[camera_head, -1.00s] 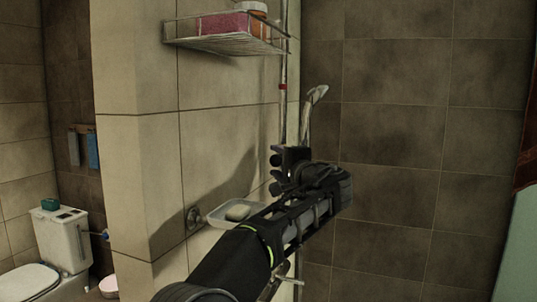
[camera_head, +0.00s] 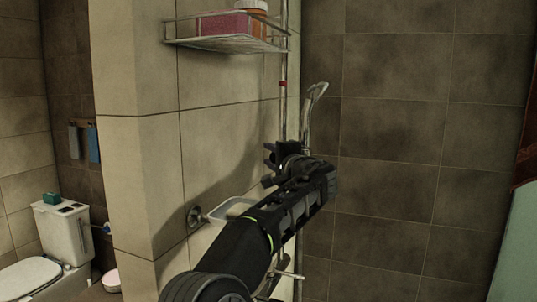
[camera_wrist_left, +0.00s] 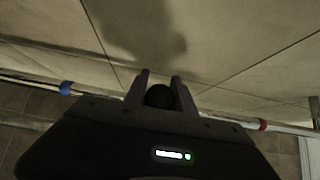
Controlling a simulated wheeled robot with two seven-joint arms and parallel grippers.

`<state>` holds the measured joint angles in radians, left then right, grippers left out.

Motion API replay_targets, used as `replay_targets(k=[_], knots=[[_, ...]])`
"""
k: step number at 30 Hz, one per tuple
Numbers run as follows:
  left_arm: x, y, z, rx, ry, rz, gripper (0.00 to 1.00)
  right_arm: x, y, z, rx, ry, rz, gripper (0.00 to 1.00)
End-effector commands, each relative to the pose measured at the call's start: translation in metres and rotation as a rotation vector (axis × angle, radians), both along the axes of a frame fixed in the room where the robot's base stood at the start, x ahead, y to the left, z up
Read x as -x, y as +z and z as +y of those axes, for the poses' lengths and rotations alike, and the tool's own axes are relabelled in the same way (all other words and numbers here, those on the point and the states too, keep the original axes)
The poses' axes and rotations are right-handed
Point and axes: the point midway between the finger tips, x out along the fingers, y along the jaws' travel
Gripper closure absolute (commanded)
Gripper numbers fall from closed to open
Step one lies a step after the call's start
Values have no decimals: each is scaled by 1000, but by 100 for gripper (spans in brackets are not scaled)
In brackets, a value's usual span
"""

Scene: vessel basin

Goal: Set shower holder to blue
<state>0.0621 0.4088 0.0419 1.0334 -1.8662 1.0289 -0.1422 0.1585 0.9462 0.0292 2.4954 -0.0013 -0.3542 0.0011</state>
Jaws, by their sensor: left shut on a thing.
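The shower rail (camera_head: 283,112) runs upright along the tiled wall, with a red band (camera_head: 283,84) above my left gripper. The shower head (camera_head: 317,90) rises just right of the rail; the holder itself is hidden behind my gripper in the head view. My left gripper (camera_head: 270,162) is at the rail, below the red band. In the left wrist view, its fingers (camera_wrist_left: 160,84) are shut on a dark round part (camera_wrist_left: 159,96), apparently the holder's knob. There the blue band (camera_wrist_left: 66,88) lies left of the fingers and the red band (camera_wrist_left: 263,125) right. My right gripper is not in view.
A toilet (camera_head: 62,240) stands at far left. The space right of the arm is clear.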

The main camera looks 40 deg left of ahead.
Motion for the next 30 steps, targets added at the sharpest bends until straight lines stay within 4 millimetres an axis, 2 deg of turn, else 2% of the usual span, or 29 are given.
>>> replay_targets(k=[1,7,30], knots=[[0,1,0,-1,-1,-2,83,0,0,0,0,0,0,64],[0,2,0,-1,-1,-3,99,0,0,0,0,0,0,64],[1,4,0,-3,-1,-5,100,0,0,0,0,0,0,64]])
